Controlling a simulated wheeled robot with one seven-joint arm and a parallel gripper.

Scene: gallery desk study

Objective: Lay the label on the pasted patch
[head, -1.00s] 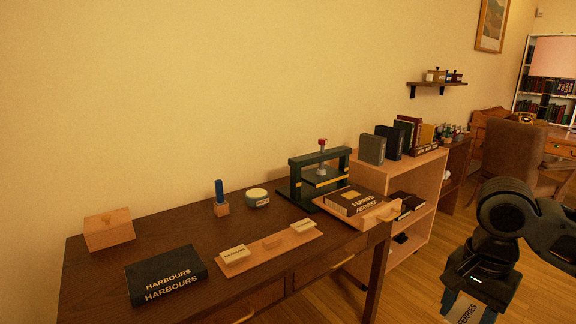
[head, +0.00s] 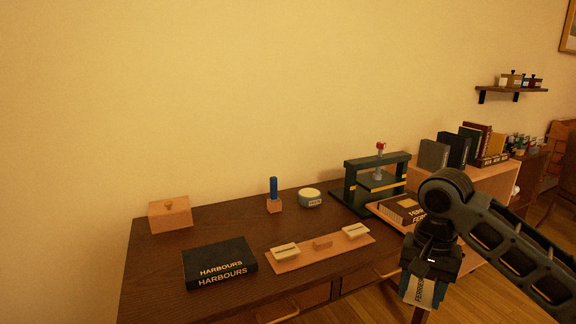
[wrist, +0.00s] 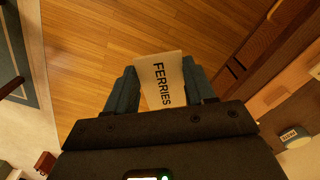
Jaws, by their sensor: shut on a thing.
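My gripper (head: 424,292) is shut on a cream label (wrist: 162,82) printed FERRIES, which hangs between the two blue-grey fingers. In the head view the label (head: 417,288) is in front of the desk's right end, and in the wrist view there is wooden floor beneath it. A dark book lettered FERRIES (head: 397,211) lies on a wooden tray (head: 376,207) at the desk's right end, behind my arm and partly hidden by it. I cannot make out a pasted patch on it.
A dark green press (head: 350,182) stands behind the tray. A black HARBOURS book (head: 219,262), a wooden strip (head: 294,262) with small blocks, a round paste pot (head: 310,198), a blue-handled brush (head: 274,190) and a wooden box (head: 170,214) are on the desk. A bookshelf (head: 478,184) adjoins right.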

